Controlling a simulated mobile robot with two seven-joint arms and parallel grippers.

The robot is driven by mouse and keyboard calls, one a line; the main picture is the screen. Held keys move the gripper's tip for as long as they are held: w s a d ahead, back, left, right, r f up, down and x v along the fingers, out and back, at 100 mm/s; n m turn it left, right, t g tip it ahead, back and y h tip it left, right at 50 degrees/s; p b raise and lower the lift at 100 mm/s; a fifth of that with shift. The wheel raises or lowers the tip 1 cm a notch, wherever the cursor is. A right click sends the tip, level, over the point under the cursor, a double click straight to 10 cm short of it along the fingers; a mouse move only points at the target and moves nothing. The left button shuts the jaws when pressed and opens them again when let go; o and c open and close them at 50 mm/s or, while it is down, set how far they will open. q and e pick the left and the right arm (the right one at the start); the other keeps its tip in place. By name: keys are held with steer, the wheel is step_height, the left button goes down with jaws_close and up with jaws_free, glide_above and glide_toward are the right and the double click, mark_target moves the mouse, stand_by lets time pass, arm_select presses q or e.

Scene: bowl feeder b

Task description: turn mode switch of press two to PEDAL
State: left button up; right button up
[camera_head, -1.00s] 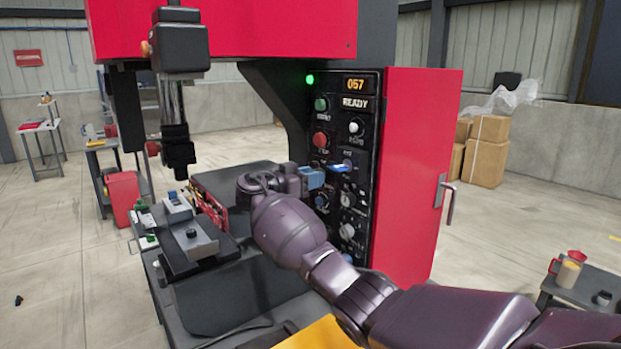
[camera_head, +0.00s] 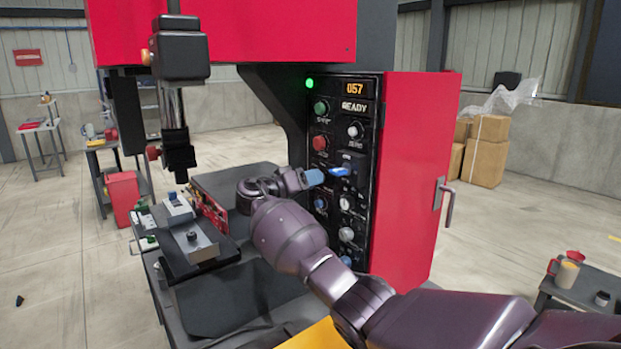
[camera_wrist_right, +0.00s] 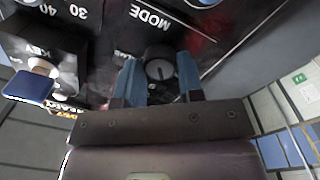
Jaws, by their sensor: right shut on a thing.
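The press (camera_head: 415,170) is red, with a black control panel (camera_head: 361,125) on its front. In the wrist view, the round black mode switch (camera_wrist_right: 160,63) sits under the upside-down word MODE, with a pale pointer line running nearly vertical in the picture. My right gripper (camera_wrist_right: 160,82) has its two blue fingers on either side of the knob, shut on it. The position words around the knob are mostly hidden or unreadable. In the head view, my right gripper (camera_head: 314,177) reaches the panel's left side and hides the switch. My left gripper is not in view.
A blue-tagged key (camera_head: 341,170) sticks out of the panel just right of my fingers, and it also shows in the wrist view (camera_wrist_right: 28,88). Green (camera_head: 321,107) and red (camera_head: 319,143) buttons are above. The display (camera_head: 355,105) reads READY. A fixture (camera_head: 190,238) stands left.

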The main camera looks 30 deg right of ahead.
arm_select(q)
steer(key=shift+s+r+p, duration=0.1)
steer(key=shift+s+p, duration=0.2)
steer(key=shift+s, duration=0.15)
arm_select(e)
steer(key=shift+n, duration=0.9)
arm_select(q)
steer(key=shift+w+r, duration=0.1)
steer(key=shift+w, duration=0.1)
arm_select(e)
steer(key=o, duration=0.9)
steer(key=shift+a, duration=0.1)
arm_select(q)
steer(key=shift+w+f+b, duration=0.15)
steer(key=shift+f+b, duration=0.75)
steer(key=shift+b, duration=0.15)
arm_select(e)
steer(key=a, duration=1)
steer(key=shift+s+a+f, duration=0.1)
steer(key=shift+s+a, duration=0.2)
steer(key=shift+a, duration=0.05)
